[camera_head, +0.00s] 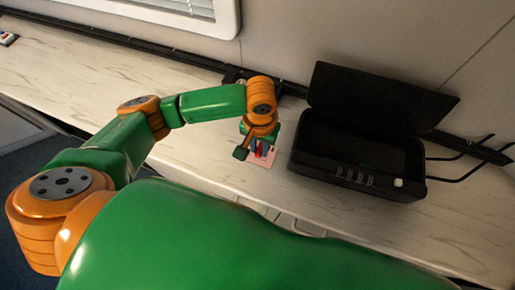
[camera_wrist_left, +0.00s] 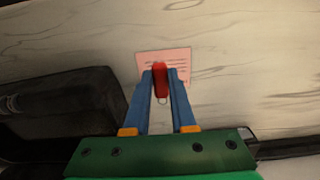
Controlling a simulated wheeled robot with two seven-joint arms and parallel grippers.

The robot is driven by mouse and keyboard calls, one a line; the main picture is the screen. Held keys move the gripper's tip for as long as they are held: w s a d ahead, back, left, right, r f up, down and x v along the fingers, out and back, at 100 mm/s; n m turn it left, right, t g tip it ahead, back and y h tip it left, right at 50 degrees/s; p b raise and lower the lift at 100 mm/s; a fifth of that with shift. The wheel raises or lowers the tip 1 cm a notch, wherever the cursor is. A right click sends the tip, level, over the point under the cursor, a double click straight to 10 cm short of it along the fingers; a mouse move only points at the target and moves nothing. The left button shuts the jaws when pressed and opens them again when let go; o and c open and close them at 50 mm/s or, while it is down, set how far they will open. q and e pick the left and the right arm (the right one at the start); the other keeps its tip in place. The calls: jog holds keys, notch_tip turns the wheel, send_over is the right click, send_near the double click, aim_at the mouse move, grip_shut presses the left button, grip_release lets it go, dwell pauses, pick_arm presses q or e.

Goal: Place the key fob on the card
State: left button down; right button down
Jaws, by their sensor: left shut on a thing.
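The key fob (camera_wrist_left: 160,80) is red with a small metal ring at its near end. My left gripper (camera_wrist_left: 161,75) is shut on it, one blue finger on each side. The card (camera_wrist_left: 182,58) is pink with lines of print and lies flat on the counter. In the left wrist view the fob overlaps the card; I cannot tell whether it touches it. In the head view the left gripper (camera_head: 262,152) is over the card (camera_head: 262,160), partly hiding it. My right gripper is not in view.
An open black box (camera_head: 350,160) with its lid raised stands just right of the left gripper. Black cables run behind it on the right. The marble-patterned counter (camera_head: 80,70) is largely clear on the left. A wall and window frame are behind.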

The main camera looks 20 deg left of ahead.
aim_at(259, 146)
pick_arm(q)
jog(key=f, duration=0.2)
jog(key=w+f, duration=0.1)
jog(key=f, duration=0.1)
jog(key=shift+a, duration=0.25)
jog(key=shift+f, duration=0.35)
jog(key=c, duration=0.8)
grip_release()
jog(key=shift+f, duration=0.1)
jog(key=shift+o, duration=0.2)
notch_tip(259, 146, up, 12)
jog(key=shift+r+p, duration=0.15)
jog(key=shift+p, duration=0.45)
jog(key=shift+w, duration=0.1)
